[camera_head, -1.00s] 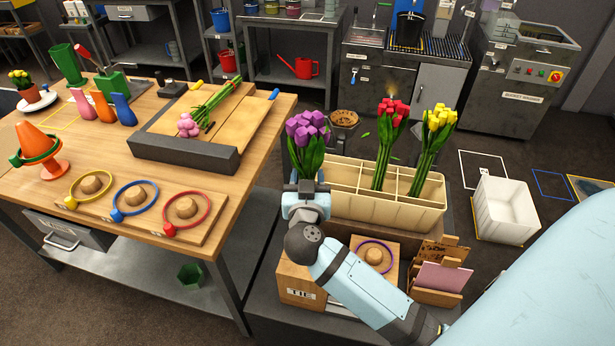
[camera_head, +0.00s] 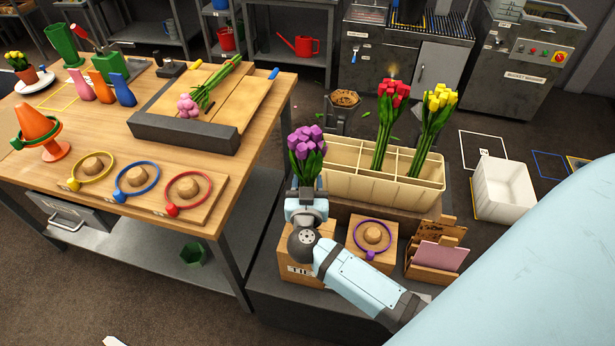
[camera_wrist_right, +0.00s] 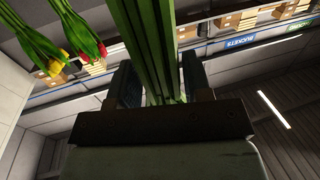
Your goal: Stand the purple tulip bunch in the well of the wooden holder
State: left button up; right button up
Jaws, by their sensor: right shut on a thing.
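The purple tulip bunch (camera_head: 306,150) is upright in my right gripper (camera_head: 306,189), left of the cream flower bin. The right wrist view shows its green stems (camera_wrist_right: 148,45) between the two dark fingers (camera_wrist_right: 160,82). The wooden holder (camera_head: 297,271), with a label on its front face, is below and partly behind my right arm. A purple ring (camera_head: 372,254) lies around a wooden knob (camera_head: 372,235) at the right. The well cannot be made out. The lower ends of the stems are hidden. My left gripper is not in view.
The cream bin (camera_head: 345,184) holds red tulips (camera_head: 393,91) and yellow tulips (camera_head: 441,98). A small wooden rack (camera_head: 438,250) stands at the right. The wooden table (camera_head: 60,185) on the left carries ringed knobs, vases and pink tulips (camera_head: 188,104).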

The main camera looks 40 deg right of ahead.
pick_arm(q)
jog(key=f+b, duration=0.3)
jog(key=b, duration=0.1)
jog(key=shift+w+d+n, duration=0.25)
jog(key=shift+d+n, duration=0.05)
pick_arm(e)
notch_tip(320, 180, down, 12)
jog(key=shift+f, duration=0.2)
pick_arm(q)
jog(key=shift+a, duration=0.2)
pick_arm(e)
jog(key=shift+f, duration=0.2)
